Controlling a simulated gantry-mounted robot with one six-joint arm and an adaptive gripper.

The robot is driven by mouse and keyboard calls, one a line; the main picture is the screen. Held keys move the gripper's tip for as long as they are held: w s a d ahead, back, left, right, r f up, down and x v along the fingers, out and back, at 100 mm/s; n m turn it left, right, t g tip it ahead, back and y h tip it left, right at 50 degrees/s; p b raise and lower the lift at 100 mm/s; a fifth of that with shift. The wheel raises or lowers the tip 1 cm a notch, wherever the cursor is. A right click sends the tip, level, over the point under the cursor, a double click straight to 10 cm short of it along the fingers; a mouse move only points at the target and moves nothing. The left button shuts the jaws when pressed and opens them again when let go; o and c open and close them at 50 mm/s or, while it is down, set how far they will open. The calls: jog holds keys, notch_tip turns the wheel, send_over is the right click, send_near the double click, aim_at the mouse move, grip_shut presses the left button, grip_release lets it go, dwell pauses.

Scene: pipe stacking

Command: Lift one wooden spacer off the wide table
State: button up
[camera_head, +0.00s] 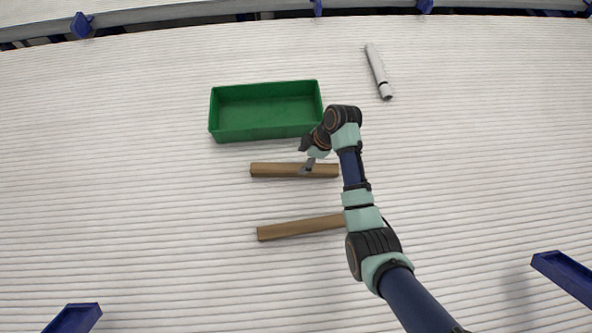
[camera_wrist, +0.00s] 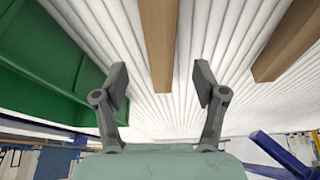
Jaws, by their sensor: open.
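Two brown wooden spacers lie on the wide ribbed white table. The upper spacer (camera_head: 275,170) lies just below the green bin in the head view. The lower spacer (camera_head: 290,229) lies nearer the bottom, its right end running behind my arm. My gripper (camera_head: 306,171) is at the upper spacer, over its right half. In the wrist view the upper spacer (camera_wrist: 159,45) points in between the two spread fingers of my gripper (camera_wrist: 160,85), with nothing gripped. The other spacer (camera_wrist: 289,40) shows at the right. I cannot tell whether the fingers touch the wood.
A green bin (camera_head: 265,137) stands just above the upper spacer; its wall also fills the left of the wrist view (camera_wrist: 45,70). A pale grey rolled object (camera_head: 378,72) lies at the upper right. The table (camera_head: 130,170) is clear on the left.

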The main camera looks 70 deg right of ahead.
aim_at(295, 168)
jog(key=shift+b+x, duration=0.55)
jog(key=shift+x, duration=0.7)
jog(key=shift+d, duration=0.1)
jog(key=b+x, duration=0.3)
jog(key=x, duration=0.2)
jog(key=shift+f, duration=0.2)
jog(key=shift+r, duration=0.15)
grip_shut()
notch_tip(295, 168, up, 20)
jog(key=p, duration=0.8)
